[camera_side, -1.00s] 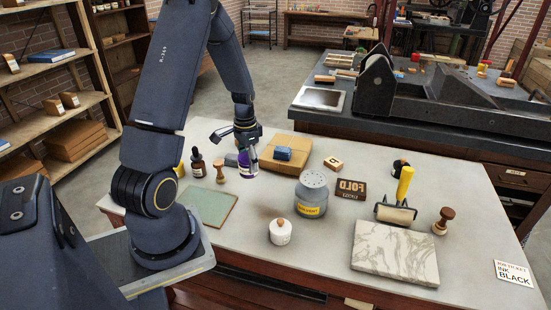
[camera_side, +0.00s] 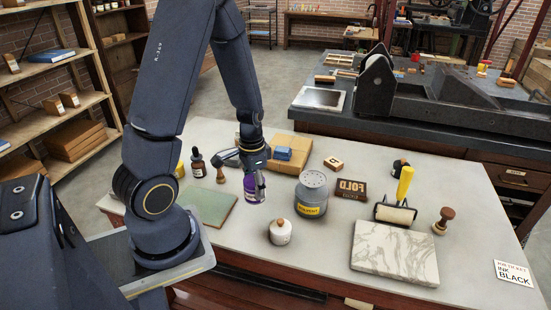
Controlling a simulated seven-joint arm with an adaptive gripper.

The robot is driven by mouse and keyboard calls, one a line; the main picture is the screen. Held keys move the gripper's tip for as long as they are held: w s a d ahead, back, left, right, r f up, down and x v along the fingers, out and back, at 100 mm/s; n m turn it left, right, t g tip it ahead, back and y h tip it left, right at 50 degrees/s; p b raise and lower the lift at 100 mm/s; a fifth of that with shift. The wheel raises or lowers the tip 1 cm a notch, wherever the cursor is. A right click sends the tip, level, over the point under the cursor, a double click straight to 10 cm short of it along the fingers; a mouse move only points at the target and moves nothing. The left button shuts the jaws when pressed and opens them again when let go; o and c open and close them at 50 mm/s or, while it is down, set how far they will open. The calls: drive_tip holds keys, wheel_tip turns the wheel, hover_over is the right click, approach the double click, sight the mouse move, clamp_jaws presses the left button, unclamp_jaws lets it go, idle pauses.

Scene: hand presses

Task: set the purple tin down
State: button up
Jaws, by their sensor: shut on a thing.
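The purple tin (camera_side: 250,190) is between the fingers of my gripper (camera_side: 257,190), which is shut on it. The gripper points down and hides part of the tin's right side and top. The tin is over the pale table, left of the grey solvent can and right of the green mat. I cannot tell whether its base touches the table.
The solvent can (camera_side: 311,195) stands close on the right, with a white lidded jar (camera_side: 280,232) in front. The green mat (camera_side: 208,208), dropper bottle (camera_side: 198,163) and wooden-handled stamp (camera_side: 220,172) are left. A tan parcel (camera_side: 295,145) lies behind.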

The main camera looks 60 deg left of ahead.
wheel_tip(320, 180, down, 7)
drive_tip(key=shift+d+f, duration=0.1)
drive_tip(key=shift+f, duration=0.05)
idle(0.4)
drive_tip(key=o, duration=1.3)
drive_tip(key=shift+f, duration=0.1)
drive_tip(key=shift+o, duration=0.2)
wheel_tip(320, 180, up, 12)
drive_tip(key=shift+w+f, duration=0.1)
drive_tip(key=s+d+r+t, duration=0.2)
drive_tip(key=d+r, duration=0.5)
drive_tip(key=r, duration=0.3)
drive_tip(key=s+d+r+t, duration=0.2)
drive_tip(key=d+r, duration=0.4)
drive_tip(key=r, duration=0.4)
drive_tip(key=shift+s+d+t, duration=0.4)
drive_tip(key=shift+t, duration=0.4)
